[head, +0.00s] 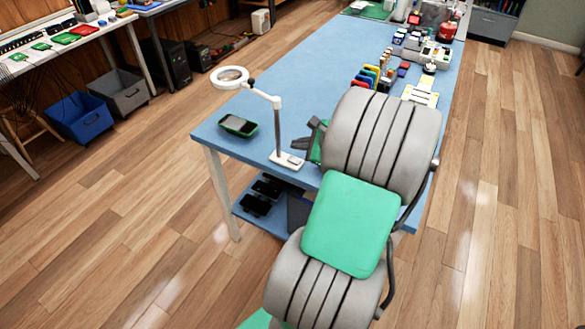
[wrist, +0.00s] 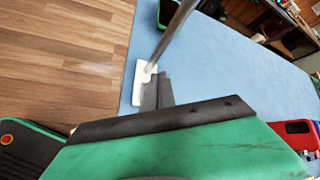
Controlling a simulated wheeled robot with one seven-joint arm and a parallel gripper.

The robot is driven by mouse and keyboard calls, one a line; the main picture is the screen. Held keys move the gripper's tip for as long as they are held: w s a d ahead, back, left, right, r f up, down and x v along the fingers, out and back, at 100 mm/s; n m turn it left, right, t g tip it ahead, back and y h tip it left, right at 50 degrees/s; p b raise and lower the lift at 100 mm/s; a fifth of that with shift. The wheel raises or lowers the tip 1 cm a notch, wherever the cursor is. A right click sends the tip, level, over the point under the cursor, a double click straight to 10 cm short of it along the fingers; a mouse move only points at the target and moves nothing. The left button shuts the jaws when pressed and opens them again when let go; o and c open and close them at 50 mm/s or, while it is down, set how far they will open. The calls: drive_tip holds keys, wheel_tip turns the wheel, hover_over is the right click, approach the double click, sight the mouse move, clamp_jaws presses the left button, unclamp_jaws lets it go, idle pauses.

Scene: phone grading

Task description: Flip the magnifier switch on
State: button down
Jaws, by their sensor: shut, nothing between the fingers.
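The magnifier stands near the front left edge of the blue table, with a white ring head (head: 231,76), a thin arm and post, and a white base (head: 286,161). The base also shows in the wrist view (wrist: 138,92), with the grey post (wrist: 172,38) rising past it. A small darker patch on the base may be the switch, but its position cannot be read. My gripper (head: 297,143) is shut and empty, just above and to the right of the base. In the wrist view its dark fingers (wrist: 153,98) overlap the base's right side; contact cannot be told.
A green-rimmed tray holding a dark phone (head: 238,125) lies left of the post. Coloured upright items (head: 368,76) and other gear stand farther along the table (head: 310,70). Dark items (head: 262,196) sit on the lower shelf. Bare table lies behind the magnifier.

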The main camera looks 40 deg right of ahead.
sight(297, 162)
drive_tip(key=shift+w+f+b, duration=0.2)
drive_tip(key=shift+f+b, duration=0.15)
drive_tip(key=shift+f, duration=1.35)
drive_tip(key=shift+a+f, duration=0.1)
idle(0.5)
drive_tip(key=shift+w+f, duration=0.1)
drive_tip(key=shift+f, duration=0.2)
drive_tip(key=shift+f, duration=0.25)
idle(0.6)
drive_tip(key=shift+r, duration=0.1)
drive_tip(key=shift+r+p, duration=0.55)
drive_tip(key=shift+p, duration=0.4)
